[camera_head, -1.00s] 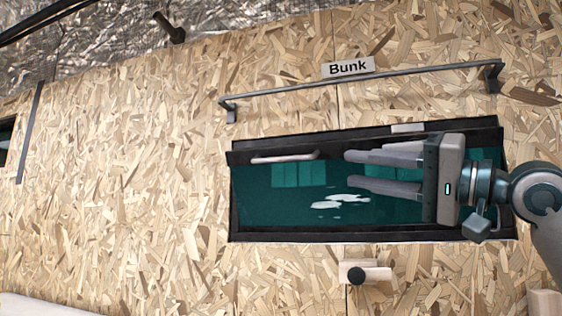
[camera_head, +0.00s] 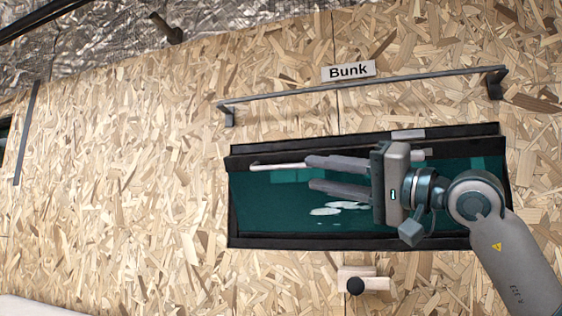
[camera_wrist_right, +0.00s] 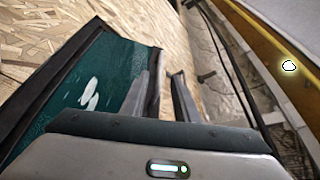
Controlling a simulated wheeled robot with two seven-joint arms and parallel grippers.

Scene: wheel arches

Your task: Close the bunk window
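The bunk window (camera_head: 262,210) is a wide, dark-framed opening with a teal pane, set in the chipboard wall below the "Bunk" sign (camera_head: 348,70). A thin pale bar (camera_head: 275,167) runs along its upper part. My right gripper (camera_head: 308,173) reaches in from the right, in front of the pane, with its fingers apart. Its upper finger lies close to the bar; I cannot tell whether they touch. The wrist view shows the window frame (camera_wrist_right: 72,63) beside the fingers (camera_wrist_right: 162,97). How far the pane stands open is unclear. My left gripper is not in view.
A grey rail (camera_head: 360,87) runs on the wall above the window. A wooden catch with a black knob (camera_head: 355,286) sits below it. A dark hook (camera_head: 167,29) sticks out at the upper left. The wall left of the window is mostly bare.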

